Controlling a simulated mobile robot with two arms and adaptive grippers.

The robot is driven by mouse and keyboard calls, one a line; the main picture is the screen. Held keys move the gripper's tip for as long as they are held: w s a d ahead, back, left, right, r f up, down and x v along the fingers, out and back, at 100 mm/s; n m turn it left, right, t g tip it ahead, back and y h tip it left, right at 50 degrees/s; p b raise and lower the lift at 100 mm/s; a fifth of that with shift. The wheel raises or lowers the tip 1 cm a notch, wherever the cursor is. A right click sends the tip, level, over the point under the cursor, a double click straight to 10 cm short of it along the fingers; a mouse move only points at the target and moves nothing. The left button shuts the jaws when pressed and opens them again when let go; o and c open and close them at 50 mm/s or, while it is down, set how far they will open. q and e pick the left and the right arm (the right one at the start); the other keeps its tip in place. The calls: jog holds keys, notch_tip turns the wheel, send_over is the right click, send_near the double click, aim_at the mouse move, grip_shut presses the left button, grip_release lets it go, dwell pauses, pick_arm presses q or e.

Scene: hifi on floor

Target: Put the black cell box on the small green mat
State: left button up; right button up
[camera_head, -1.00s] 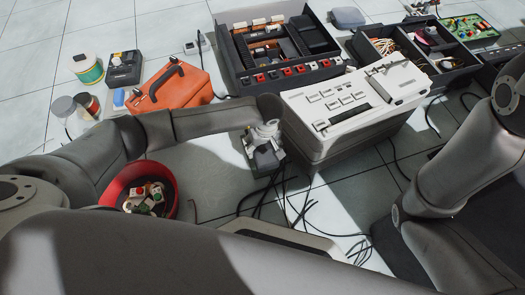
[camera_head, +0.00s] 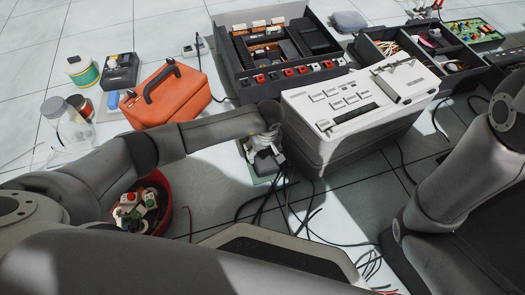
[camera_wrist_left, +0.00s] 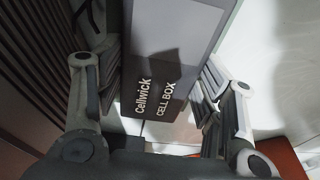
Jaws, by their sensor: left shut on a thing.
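My left gripper (camera_head: 264,158) is low over the floor in the head view, just left of the white and grey hi-fi unit. It is shut on the black cell box (camera_head: 266,165), which is small and partly hidden there. In the left wrist view the cell box (camera_wrist_left: 152,95), lettered "Cellwick CELL BOX", sits between the two fingers (camera_wrist_left: 160,105); part of it is brightly lit and looks grey. A pale green patch, apparently the small green mat (camera_head: 259,179), shows just below the gripper. I cannot tell whether the box touches it. My right gripper is out of view.
The white-topped unit (camera_head: 345,102) stands close on the gripper's right. Loose black cables (camera_head: 262,205) lie just below. An orange case (camera_head: 170,95), a glass jar (camera_head: 65,130) and a red bowl (camera_head: 165,222) are left. A dark parts tray (camera_head: 235,75) is behind.

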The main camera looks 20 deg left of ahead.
aim_at(265, 158)
pick_arm(q)
jog(key=shift+f, duration=0.15)
jog(key=o, duration=1.3)
jog(key=r+p, duration=0.2)
jog(key=r, duration=0.2)
jog(key=s+d+r+p, duration=0.1)
jog(key=r+p, duration=0.2)
jog(key=r, duration=0.1)
jog(key=r+p, duration=0.2)
jog(key=r, duration=0.2)
jog(key=shift+s+d+r+p, duration=0.1)
jog(key=shift+s+d+p, duration=0.05)
jog(key=shift+s+p, duration=0.15)
